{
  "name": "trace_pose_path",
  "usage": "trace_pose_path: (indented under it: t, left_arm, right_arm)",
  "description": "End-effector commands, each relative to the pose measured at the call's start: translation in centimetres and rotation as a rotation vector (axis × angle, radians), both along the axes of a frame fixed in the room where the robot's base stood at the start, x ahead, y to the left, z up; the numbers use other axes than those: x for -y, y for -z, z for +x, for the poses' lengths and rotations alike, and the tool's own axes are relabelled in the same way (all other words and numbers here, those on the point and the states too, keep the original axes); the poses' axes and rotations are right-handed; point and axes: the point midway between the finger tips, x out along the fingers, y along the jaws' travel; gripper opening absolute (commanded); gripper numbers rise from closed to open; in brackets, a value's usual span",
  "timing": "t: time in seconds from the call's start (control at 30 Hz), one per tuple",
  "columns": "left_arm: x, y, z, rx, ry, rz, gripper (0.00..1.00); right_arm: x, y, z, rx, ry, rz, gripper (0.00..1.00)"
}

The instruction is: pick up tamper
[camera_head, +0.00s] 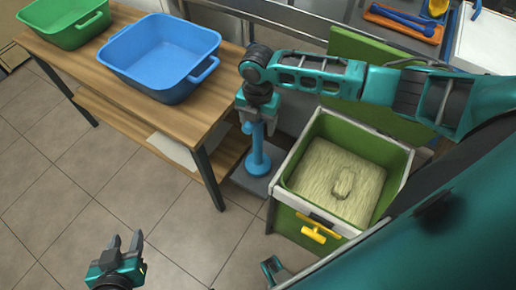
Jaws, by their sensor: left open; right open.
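The blue tamper (258,160) stands upright with its round foot down, on or just above a grey surface between the wooden table and the green press box. My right gripper (258,126) reaches in from the right and points down over the tamper's top. Its fingers are open around the upper part of the handle. The top end is hidden by the gripper, and I cannot tell whether the fingers touch it. My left gripper (126,240) is open and empty at the bottom left, above the tiled floor and far from the tamper.
The green box (289,207) holds pale fibrous material (330,165) with a small raised block; a yellow handle (312,234) is on its front. A blue tub (145,72) and green tub (62,35) stand on the wooden table (211,118). The floor (160,225) at left is clear.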

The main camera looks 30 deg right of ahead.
Motion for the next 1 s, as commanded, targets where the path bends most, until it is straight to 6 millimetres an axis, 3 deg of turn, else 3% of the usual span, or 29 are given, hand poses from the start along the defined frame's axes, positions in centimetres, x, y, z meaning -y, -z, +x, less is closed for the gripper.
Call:
trace_pose_path:
  t: [0.2, 0.87, 1.0]
  left_arm:
    - [0.03, -0.18, 0.14, 0.005, 0.0, -0.001, 0.43]
    - [-0.04, -0.38, 0.45, 0.012, -0.002, -0.001, 0.43]
    - [-0.05, -0.38, 0.44, 0.012, -0.002, -0.001, 0.43]
  right_arm:
    - [-0.02, 0.06, -0.01, 0.0, 0.0, 0.0, 0.65]
    - [-0.01, 0.03, -0.01, 0.0, 0.0, 0.0, 0.02]
    - [-0.02, -0.05, 0.05, 0.002, 0.001, 0.001, 0.0]
